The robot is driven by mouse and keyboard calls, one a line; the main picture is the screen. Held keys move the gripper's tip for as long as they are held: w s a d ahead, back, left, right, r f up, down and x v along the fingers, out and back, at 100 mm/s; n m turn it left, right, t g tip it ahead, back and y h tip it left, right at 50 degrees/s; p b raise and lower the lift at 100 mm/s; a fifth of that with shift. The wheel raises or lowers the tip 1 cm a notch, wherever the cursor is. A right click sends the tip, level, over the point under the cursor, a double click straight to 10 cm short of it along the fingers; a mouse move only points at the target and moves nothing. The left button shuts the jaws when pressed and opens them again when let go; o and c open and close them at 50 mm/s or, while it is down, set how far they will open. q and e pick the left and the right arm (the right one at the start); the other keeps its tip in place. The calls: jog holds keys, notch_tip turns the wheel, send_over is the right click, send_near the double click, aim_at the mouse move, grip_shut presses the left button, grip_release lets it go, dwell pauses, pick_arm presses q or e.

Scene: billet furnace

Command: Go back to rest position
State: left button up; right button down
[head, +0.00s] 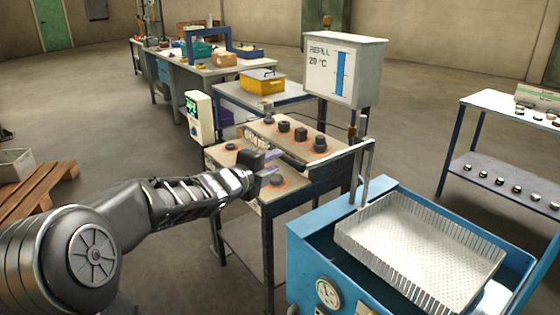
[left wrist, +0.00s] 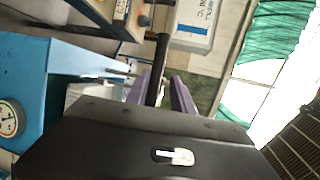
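My left arm reaches in from the left in the head view. My left gripper (head: 271,167) is over the near edge of the workbench with the dark round pieces. My right arm and gripper are not in view.
A workbench (head: 290,198) with several dark pieces (head: 284,126) on orange-ringed spots is beside the gripper. A blue tank (head: 310,258) with a white perforated basket (head: 425,245) stands front right. A display box (head: 345,72) rises behind. A wooden pallet (head: 38,192) lies left; open floor lies between.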

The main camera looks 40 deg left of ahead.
pick_arm(q)
jog(key=shift+s+d+r, duration=0.1)
jog(key=shift+s+r, duration=0.05)
jog(key=shift+s, duration=0.55)
jog(key=d+f+n+g+h, duration=0.1)
jog(key=d+f+n+g, duration=0.1)
jog(key=d+f+n, duration=0.55)
jog(key=d+f+n+g, duration=0.2)
jog(key=d+f, duration=0.2)
jog(key=f, duration=0.6)
jog(key=d+f+n+g+h, duration=0.1)
jog(key=d+f+n, duration=0.45)
jog(key=f, duration=0.25)
jog(key=s+d+f+n+g+h, duration=0.1)
jog(key=s+d+f+n+g, duration=0.15)
jog(key=s+d+f, duration=0.55)
jog(key=s+d+f+n+g+h, duration=0.15)
jog(key=s+d+f+g, duration=0.25)
jog(key=s+d+f, duration=0.5)
jog(key=s+d+f+g+h, duration=0.1)
jog(key=s+d+f+g, duration=0.3)
jog(key=s, duration=0.7)
jog(key=s+x, duration=0.1)
jog(key=x, duration=0.4)
jog(key=shift+d, duration=0.25)
